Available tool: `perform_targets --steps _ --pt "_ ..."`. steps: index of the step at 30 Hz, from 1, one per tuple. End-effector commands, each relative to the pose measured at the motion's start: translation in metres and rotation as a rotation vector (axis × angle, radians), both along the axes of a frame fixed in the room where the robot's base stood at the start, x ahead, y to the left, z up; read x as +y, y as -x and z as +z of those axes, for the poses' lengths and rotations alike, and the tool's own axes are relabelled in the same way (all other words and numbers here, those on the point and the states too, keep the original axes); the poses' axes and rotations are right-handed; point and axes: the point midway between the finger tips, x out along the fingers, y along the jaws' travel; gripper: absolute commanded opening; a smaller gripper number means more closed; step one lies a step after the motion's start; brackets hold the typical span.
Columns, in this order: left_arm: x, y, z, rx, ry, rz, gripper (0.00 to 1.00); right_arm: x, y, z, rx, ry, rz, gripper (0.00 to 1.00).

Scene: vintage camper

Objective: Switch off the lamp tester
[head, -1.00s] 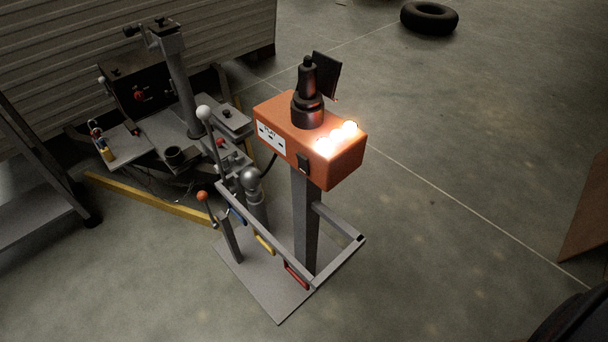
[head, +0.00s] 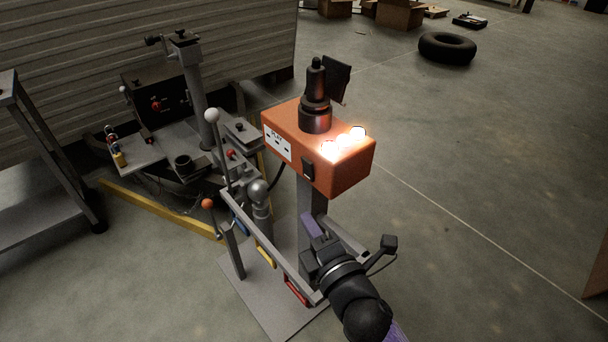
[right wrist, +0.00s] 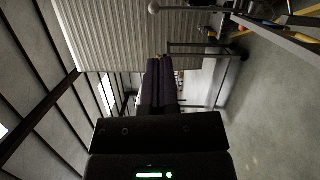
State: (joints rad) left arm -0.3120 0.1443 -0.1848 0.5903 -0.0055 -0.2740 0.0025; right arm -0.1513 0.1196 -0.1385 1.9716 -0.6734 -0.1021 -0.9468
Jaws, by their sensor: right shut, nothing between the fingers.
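The lamp tester (head: 340,178) is an orange box on a grey post, with glowing white lamps (head: 344,142) on its top. A dark rocker switch (head: 308,168) sits on its front face, beside a white label plate (head: 278,144). My right gripper (head: 309,220) is below the box, in front of the post, with its purple fingers pointing up and to the left. It is shut and empty, and apart from the switch. The purple fingers also show together in the right wrist view (right wrist: 160,80). The tester is not clearly seen there. My left gripper is not in view.
Left of the post are a ball-topped lever (head: 212,116) and an orange-knobbed lever (head: 208,204). A hitch stand with a yellow bar (head: 160,208) is behind.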

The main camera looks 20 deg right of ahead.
Motion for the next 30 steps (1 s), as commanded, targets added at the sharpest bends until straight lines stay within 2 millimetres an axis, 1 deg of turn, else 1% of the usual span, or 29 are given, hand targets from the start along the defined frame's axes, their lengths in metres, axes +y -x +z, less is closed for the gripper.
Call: perform_targets --steps 2,5,15,18,21,25,30 --pt "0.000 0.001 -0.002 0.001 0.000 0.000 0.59 0.001 -0.008 -0.001 -0.002 0.001 0.002 0.00" --pt "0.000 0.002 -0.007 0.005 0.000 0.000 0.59 0.003 -0.026 -0.001 -0.002 0.001 0.001 0.00" --pt "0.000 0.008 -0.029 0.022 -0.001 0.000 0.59 0.010 -0.100 -0.001 0.002 -0.001 0.000 0.00" --pt "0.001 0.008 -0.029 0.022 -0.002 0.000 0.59 -0.007 -0.104 0.003 0.002 0.004 -0.001 0.00" --pt "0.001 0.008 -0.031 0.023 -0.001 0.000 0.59 -0.019 -0.108 0.004 0.003 0.002 0.000 0.00" --pt "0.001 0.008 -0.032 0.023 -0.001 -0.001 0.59 -0.026 -0.111 0.006 0.003 0.000 0.000 0.00" --pt "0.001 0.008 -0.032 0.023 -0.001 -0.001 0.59 -0.027 -0.111 0.007 0.002 -0.002 0.001 0.00"
